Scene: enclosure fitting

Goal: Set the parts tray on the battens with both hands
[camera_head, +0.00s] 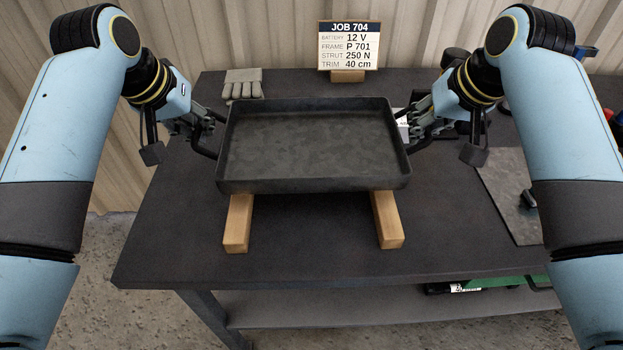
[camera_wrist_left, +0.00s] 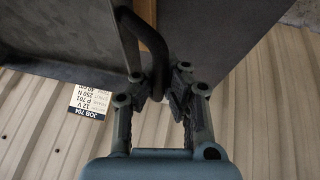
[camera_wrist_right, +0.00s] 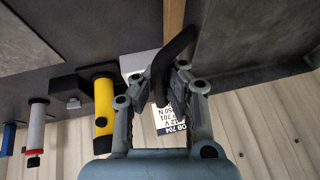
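The dark grey parts tray (camera_head: 308,185) is level over the two wooden battens (camera_head: 237,222) (camera_head: 388,220), whose near ends stick out in front. I cannot tell whether its underside touches them. My left gripper (camera_head: 212,133) is shut on the tray's left handle, a black bar (camera_wrist_left: 155,50) between its fingers (camera_wrist_left: 158,75). My right gripper (camera_head: 409,131) is shut on the right handle (camera_wrist_right: 174,52), which passes between its fingers (camera_wrist_right: 160,75). The tray looks empty. Its underside and the battens' far ends are hidden in the head view.
Work gloves (camera_head: 243,83) and a job sign (camera_head: 348,45) are at the back of the dark table (camera_head: 310,235). A grey mat (camera_head: 508,190) lies at the right. Yellow (camera_wrist_right: 103,110) and white-red (camera_wrist_right: 36,125) cylinders show in the right wrist view. The table front is clear.

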